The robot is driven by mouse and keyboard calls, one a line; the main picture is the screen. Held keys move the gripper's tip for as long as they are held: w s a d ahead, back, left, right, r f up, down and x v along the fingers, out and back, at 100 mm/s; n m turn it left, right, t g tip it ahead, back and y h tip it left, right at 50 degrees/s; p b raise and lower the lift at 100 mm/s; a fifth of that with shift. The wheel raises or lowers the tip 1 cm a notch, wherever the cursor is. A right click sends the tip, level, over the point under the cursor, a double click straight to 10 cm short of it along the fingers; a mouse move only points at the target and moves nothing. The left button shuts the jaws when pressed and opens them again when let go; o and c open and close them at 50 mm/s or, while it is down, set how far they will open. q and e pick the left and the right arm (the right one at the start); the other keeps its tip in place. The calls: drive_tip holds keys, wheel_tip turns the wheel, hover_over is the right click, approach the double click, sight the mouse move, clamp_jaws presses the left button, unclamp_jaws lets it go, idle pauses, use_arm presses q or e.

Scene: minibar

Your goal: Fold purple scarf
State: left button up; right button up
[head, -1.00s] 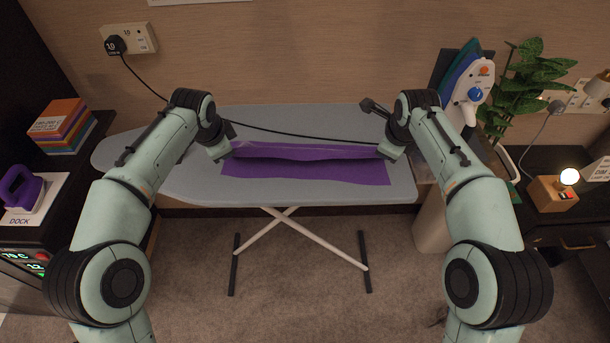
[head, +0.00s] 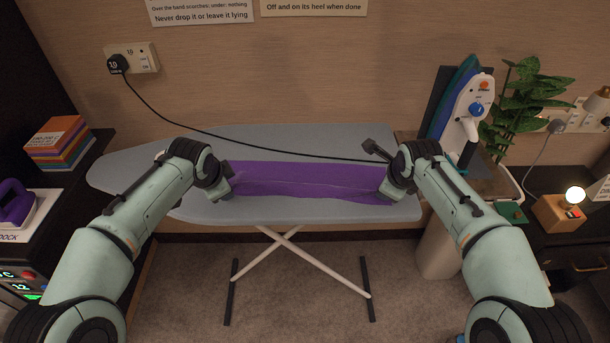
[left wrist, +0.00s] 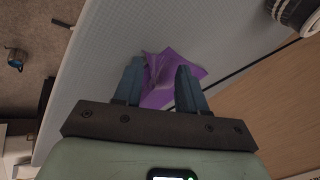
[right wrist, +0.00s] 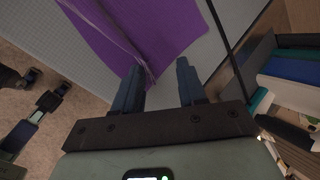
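The purple scarf (head: 305,181) lies on the grey ironing board (head: 300,140) as a long strip, with a crease or layer edge along its near part. My left gripper (head: 225,195) is at the scarf's left end. In the left wrist view its fingers (left wrist: 160,72) are apart, with bunched purple cloth (left wrist: 160,97) showing between and beyond them. My right gripper (head: 384,192) is at the scarf's right end. In the right wrist view its fingers (right wrist: 158,72) are apart, with the cloth (right wrist: 155,38) beyond and left of them. The grippers partly hide both scarf ends in the head view.
A white and blue iron (head: 467,105) stands upright at the board's right end, near a plant (head: 525,95). A black cord (head: 250,143) crosses the board behind the scarf. Stacked books (head: 58,143) are at left. The board's left end is clear.

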use_arm(q)
drive_tip(key=shift+s+d+f, duration=0.15)
drive_tip(key=shift+d+f, duration=0.05)
drive_tip(key=shift+d, duration=0.05)
use_arm(e)
drive_tip(key=shift+s+a+f, duration=0.15)
drive_tip(key=shift+a+f, duration=0.05)
drive_tip(key=shift+a, duration=0.05)
use_arm(q)
drive_tip(key=shift+s+r, duration=0.1)
drive_tip(key=shift+r, duration=0.25)
use_arm(e)
drive_tip(key=shift+s+r, duration=0.1)
drive_tip(key=shift+r, duration=0.25)
use_arm(q)
drive_tip(key=v, duration=1)
drive_tip(key=shift+s+a+f, duration=0.15)
drive_tip(key=shift+s+a, duration=0.05)
drive_tip(key=shift+s, duration=0.25)
use_arm(e)
drive_tip(key=v, duration=1)
drive_tip(key=shift+s+f, duration=0.15)
drive_tip(key=shift+s, duration=0.3)
drive_tip(key=shift+d, duration=0.1)
